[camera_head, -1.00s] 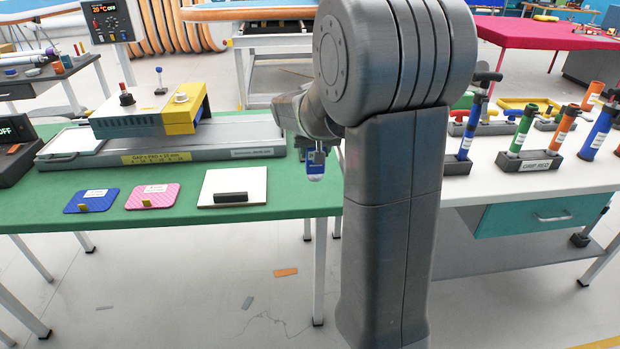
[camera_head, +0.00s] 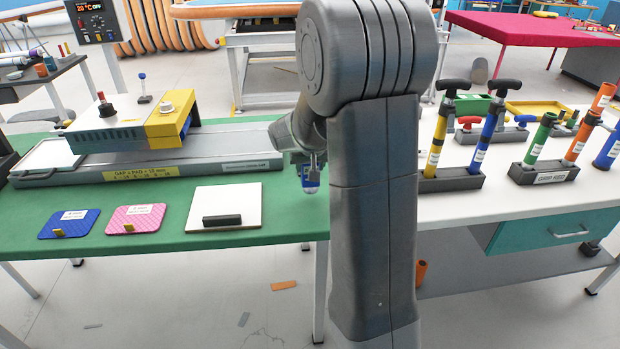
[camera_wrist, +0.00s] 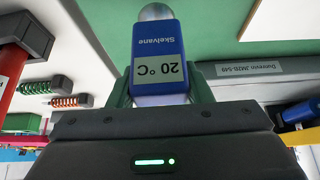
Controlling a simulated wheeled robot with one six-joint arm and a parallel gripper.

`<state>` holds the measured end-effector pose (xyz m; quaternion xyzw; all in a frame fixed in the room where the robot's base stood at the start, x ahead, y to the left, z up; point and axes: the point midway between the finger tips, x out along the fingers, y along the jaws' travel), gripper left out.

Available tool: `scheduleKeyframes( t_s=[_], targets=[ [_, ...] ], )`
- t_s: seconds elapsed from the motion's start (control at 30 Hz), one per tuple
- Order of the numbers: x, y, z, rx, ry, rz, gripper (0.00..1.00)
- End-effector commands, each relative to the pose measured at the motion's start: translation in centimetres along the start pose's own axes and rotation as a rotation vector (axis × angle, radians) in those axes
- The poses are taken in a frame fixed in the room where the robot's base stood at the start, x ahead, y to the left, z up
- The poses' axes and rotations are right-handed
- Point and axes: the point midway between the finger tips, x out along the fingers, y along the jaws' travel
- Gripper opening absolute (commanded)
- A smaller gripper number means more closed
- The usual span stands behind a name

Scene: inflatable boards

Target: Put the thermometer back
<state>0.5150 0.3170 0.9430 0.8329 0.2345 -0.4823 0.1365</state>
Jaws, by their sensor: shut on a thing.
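The thermometer (camera_wrist: 159,50) is a blue handheld body with a silver round tip. In the wrist view its label reads "20 °C" and "Skelvane", upside down. My gripper (camera_wrist: 160,95) is shut on it, with a green-grey finger on either side. In the head view the thermometer (camera_head: 310,181) hangs below my gripper (camera_head: 308,160), close to the right end of the green table. It appears held above the table edge, apart from other things. My arm column hides what lies directly behind it.
The green table (camera_head: 60,228) holds a long grey machine (camera_head: 235,163), blue (camera_head: 69,224) and pink (camera_head: 136,219) pads and a white plate (camera_head: 240,197). At right, a white bench (camera_head: 455,208) carries upright pumps in dark holders. An orange piece (camera_head: 284,285) lies on the floor.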

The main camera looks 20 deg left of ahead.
Motion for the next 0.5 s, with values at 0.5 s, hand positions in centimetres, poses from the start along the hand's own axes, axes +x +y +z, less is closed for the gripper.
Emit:
scheduleKeyframes(
  t_s=[0.5],
  targets=[
    [3.3, 0.0, 1.9, 0.001, 0.002, -0.001, 0.12]
  ],
)
